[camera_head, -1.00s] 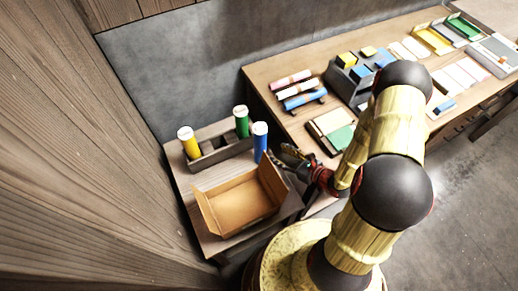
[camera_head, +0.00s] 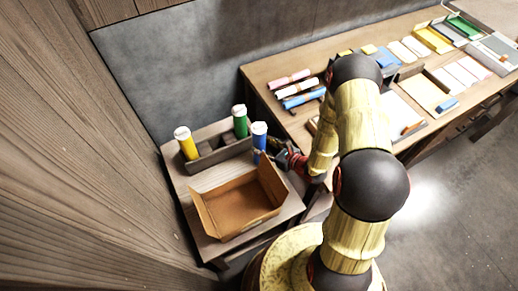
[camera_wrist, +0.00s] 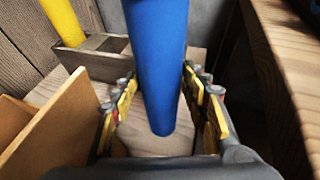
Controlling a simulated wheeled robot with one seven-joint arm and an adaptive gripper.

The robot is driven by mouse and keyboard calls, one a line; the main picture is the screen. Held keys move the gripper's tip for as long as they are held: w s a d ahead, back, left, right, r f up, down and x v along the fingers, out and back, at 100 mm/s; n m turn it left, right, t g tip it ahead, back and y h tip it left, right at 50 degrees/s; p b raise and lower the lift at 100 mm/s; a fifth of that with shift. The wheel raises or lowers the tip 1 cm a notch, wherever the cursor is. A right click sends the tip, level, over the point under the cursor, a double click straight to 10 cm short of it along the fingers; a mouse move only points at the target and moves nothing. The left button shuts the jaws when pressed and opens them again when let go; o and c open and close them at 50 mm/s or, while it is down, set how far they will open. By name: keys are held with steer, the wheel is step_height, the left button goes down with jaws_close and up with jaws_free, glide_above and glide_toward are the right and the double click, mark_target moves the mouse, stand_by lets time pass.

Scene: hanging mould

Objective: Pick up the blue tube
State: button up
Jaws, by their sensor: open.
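The blue tube (camera_head: 259,140) has a white cap and stands upright at the right end of the wooden rack in the head view. In the wrist view the blue tube (camera_wrist: 158,65) fills the upper middle, with its lower end between the fingers. My gripper (camera_wrist: 162,112) is open, one yellow-padded finger on each side of the tube. A gap shows on both sides, so the fingers look apart from it. In the head view my gripper (camera_head: 272,150) is at the tube's right side, partly hidden by my arm.
The rack (camera_head: 218,156) also holds a yellow tube (camera_head: 187,147) and a green tube (camera_head: 240,124). An open cardboard box (camera_head: 236,203) lies in front on the small table. The long workbench (camera_head: 262,76) with rolls and trays stands to the right; its edge is near in the wrist view.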

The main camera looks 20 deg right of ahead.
steer(key=shift+w+a+f, duration=0.25)
steer(key=shift+w+a, duration=0.05)
steer(key=shift+w, duration=0.3)
steer(key=shift+c, duration=0.2)
steer(key=c, duration=0.7)
steer(key=shift+c, duration=0.9)
